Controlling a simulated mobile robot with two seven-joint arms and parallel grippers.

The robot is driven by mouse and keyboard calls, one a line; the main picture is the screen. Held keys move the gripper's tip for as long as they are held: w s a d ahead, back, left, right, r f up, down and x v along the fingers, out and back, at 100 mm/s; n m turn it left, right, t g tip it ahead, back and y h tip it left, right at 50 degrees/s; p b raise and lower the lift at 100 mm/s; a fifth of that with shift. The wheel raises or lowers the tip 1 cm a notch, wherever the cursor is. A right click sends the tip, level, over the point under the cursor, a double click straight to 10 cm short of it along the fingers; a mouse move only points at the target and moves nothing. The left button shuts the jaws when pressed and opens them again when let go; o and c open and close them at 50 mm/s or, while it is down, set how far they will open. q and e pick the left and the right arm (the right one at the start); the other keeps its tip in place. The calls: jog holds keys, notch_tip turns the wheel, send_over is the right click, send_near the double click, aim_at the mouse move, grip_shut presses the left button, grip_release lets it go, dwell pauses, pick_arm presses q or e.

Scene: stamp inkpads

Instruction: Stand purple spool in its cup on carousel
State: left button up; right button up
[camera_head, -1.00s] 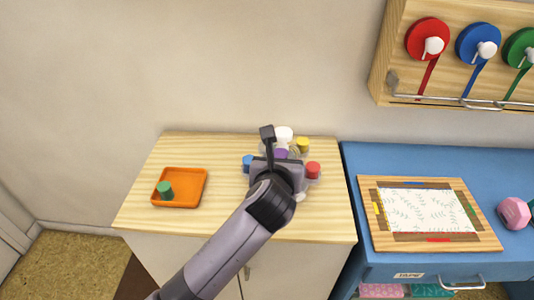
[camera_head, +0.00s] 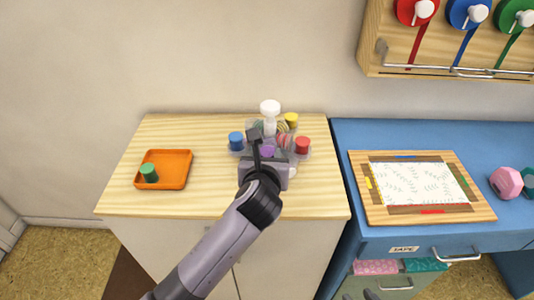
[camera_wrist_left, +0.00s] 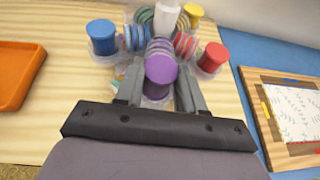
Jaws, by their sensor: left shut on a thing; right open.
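The purple spool (camera_head: 267,151) is between the fingers of my left gripper (camera_head: 262,148), which is shut on it at the near side of the carousel. In the left wrist view the spool's round purple end (camera_wrist_left: 161,68) faces up between the two grey fingers (camera_wrist_left: 158,88). The carousel (camera_head: 270,122) has a white central knob and clear cups around it. The spool's lower end and its cup are largely hidden, so I cannot tell whether it is seated.
Blue (camera_head: 236,141), yellow (camera_head: 291,120) and red (camera_head: 302,145) spools stand around the carousel. An orange tray (camera_head: 177,170) holding a green spool (camera_head: 149,173) lies left. The wood between tray and carousel is clear. A blue desk with a framed board (camera_head: 484,210) stands right.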

dwell(0.4)
pick_arm(q)
jog(key=o, duration=1.1)
notch_tip(320, 180, up, 3)
jog(key=p, duration=0.4)
jog(key=shift+r, duration=2.5)
